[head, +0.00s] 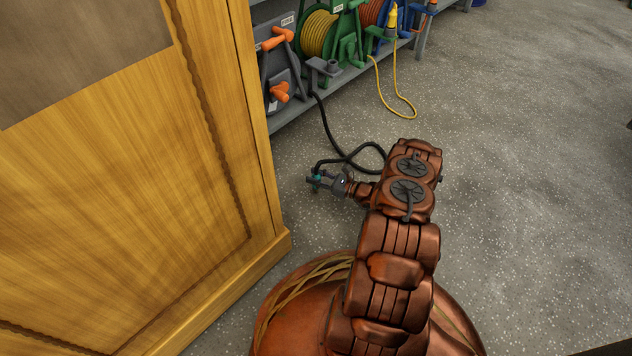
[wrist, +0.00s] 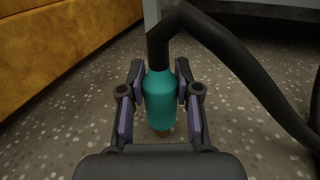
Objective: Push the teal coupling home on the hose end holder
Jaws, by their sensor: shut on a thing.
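The teal coupling (wrist: 160,98) hangs upright between the fingers of my gripper (wrist: 160,112), which is shut on it. A black hose (wrist: 225,50) joins its top and bends off to the right; a brass-coloured tip shows at its lower end. In the head view my gripper (head: 327,182) is low over the floor, with a bit of teal (head: 316,180) showing at its fingers. A grey bracket (head: 323,70), which looks like the hose end holder, stands at the shelf's front edge beside the grey reel. My gripper is well apart from it, on the near side.
The grey reel (head: 278,72) with orange handles, a yellow hose reel (head: 318,34) in a green frame and others line the shelf (head: 300,112). A yellow hose loop (head: 405,108) hangs to the floor. A wooden cabinet (head: 140,150) stands close on the left. Floor at right is clear.

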